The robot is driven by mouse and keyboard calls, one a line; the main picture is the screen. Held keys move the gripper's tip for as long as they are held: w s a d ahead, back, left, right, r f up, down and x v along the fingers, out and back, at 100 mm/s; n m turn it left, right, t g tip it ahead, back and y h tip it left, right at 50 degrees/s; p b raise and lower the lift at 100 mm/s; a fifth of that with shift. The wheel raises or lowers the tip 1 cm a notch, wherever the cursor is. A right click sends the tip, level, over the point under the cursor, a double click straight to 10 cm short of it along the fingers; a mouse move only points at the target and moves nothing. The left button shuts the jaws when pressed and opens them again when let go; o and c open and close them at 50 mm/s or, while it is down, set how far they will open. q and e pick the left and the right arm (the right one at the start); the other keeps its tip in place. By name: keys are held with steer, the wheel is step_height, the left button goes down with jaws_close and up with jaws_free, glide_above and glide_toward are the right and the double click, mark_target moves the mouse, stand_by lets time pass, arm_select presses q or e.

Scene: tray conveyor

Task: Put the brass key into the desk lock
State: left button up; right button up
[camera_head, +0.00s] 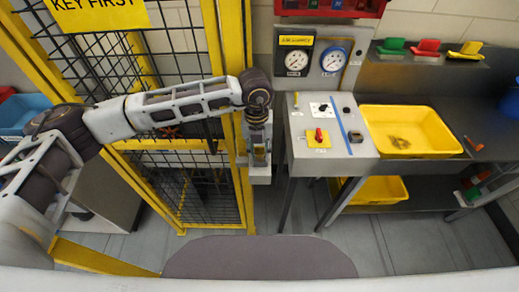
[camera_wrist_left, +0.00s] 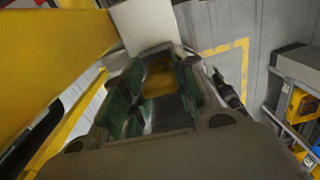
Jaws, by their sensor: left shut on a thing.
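My left gripper (camera_head: 260,155) reaches in from the left to the yellow gate post and points down; it also shows in the wrist view (camera_wrist_left: 158,88), with green-lined fingers. It is shut on the brass key (camera_wrist_left: 158,80), of which a gold-coloured part shows between the fingers. A pale grey box (camera_head: 261,175), probably the lock housing, is just below and behind the fingertips at the post. A pale block (camera_wrist_left: 145,22) lies beyond the fingers in the wrist view. The keyhole is hidden, and I cannot tell whether the key touches it. My right gripper is out of view.
Yellow-framed mesh fencing (camera_head: 180,60) stands behind my left arm. A grey console (camera_head: 335,148) with a red switch is close on the right. Beyond it, a yellow tray (camera_head: 445,152) sits on a dark bench. Gauges (camera_head: 315,60) are on the wall. Open floor lies in front.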

mark_target(260, 146)
arm_select(q)
steer(key=shift+r, duration=1.6)
stand_by(0.6)
steer(key=shift+r+p, duration=0.6)
steer(key=shift+r, duration=1.35)
steer(key=shift+w, duration=0.1)
